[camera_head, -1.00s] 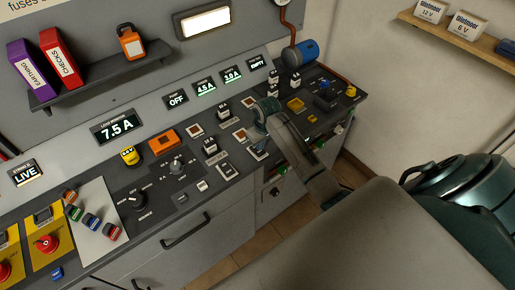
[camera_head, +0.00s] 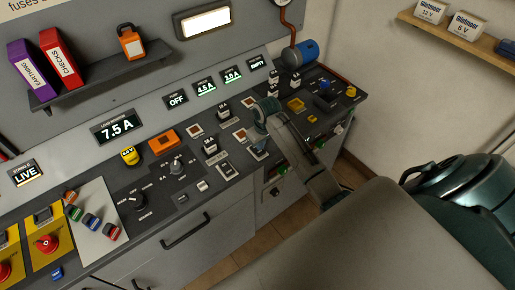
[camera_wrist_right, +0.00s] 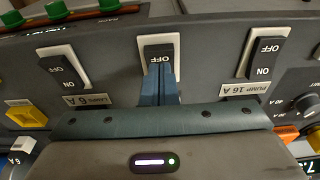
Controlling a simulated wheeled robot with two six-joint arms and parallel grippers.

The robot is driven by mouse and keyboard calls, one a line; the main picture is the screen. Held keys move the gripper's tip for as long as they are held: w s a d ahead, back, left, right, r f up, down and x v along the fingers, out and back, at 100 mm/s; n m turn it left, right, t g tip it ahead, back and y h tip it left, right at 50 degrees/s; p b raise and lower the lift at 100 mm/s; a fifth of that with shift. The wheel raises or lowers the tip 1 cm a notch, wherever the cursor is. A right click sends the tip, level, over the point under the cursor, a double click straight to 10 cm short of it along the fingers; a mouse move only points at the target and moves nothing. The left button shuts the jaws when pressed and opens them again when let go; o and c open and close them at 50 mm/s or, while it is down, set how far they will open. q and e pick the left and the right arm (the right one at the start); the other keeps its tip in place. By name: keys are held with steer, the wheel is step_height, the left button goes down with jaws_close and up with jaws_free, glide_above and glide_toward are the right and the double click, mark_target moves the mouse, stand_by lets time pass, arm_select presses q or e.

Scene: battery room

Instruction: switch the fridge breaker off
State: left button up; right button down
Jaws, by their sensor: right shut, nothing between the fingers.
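In the right wrist view, a black rocker breaker in a white frame (camera_wrist_right: 158,50) is straight ahead, with OFF, upside down, on its visible part. My right gripper (camera_wrist_right: 159,74) is shut and empty. Its blue fingertips overlap the rocker's lower part in the picture and hide it; I cannot tell if they press it. The breaker's name label is hidden behind the gripper, so I cannot read whether it is the fridge's. In the head view, my right gripper (camera_head: 257,146) reaches down to the console and covers most of that breaker. My left gripper is out of view.
A pump 16 A breaker (camera_wrist_right: 266,54) and a lamps 6 A breaker (camera_wrist_right: 64,71) flank the middle one closely. A yellow button (camera_wrist_right: 27,113) and a rotary knob (camera_wrist_right: 305,103) are near. In the head view, displays (camera_head: 176,99) line the console's back.

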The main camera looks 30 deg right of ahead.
steer(key=shift+f+b, duration=0.35)
steer(key=shift+f, duration=0.55)
stand_by(0.9)
steer(key=shift+r+p, duration=1)
steer(key=shift+r, duration=2.55)
